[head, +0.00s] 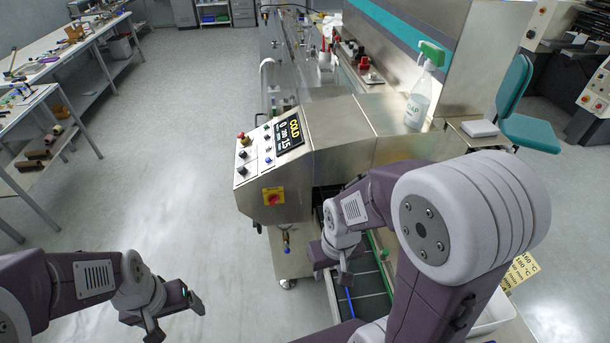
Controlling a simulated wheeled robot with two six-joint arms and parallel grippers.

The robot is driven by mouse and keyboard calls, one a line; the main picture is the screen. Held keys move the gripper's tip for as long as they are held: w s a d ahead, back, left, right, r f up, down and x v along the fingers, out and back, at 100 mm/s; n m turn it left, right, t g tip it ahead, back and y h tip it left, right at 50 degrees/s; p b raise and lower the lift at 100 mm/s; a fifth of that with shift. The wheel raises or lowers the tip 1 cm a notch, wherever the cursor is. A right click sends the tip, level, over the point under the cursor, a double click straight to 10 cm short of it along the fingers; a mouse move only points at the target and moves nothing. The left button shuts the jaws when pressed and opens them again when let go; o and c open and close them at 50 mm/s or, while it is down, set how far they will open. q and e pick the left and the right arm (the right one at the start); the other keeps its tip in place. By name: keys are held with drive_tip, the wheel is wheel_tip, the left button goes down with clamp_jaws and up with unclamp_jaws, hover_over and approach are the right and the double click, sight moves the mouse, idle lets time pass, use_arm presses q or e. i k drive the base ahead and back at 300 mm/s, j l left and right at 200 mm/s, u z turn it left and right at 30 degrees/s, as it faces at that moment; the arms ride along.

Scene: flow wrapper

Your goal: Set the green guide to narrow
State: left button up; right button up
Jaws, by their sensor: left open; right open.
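The green guide (382,272) is a thin green rail along the right side of the dark infeed conveyor (368,283), partly hidden by my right arm. A blue rail (350,301) runs along the conveyor's left side. My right gripper (336,273) is open over the conveyor's left part, left of the green guide. Whether it touches anything there I cannot tell. My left gripper (175,319) is open and empty above the floor, well left of the machine. No setting marks for the guide can be made out.
The flow wrapper's control panel (272,146) with display, buttons and a red-yellow switch (273,197) stands just beyond the conveyor. A spray bottle (418,97) stands on the steel housing. A yellow temperature card (519,270) and a white bin (492,318) are at right. The left floor is clear.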

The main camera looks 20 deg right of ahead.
sight(381, 257)
drive_tip(key=l+z, duration=0.2)
drive_tip(key=z, duration=0.25)
drive_tip(key=l+z, duration=0.15)
drive_tip(key=z, duration=0.25)
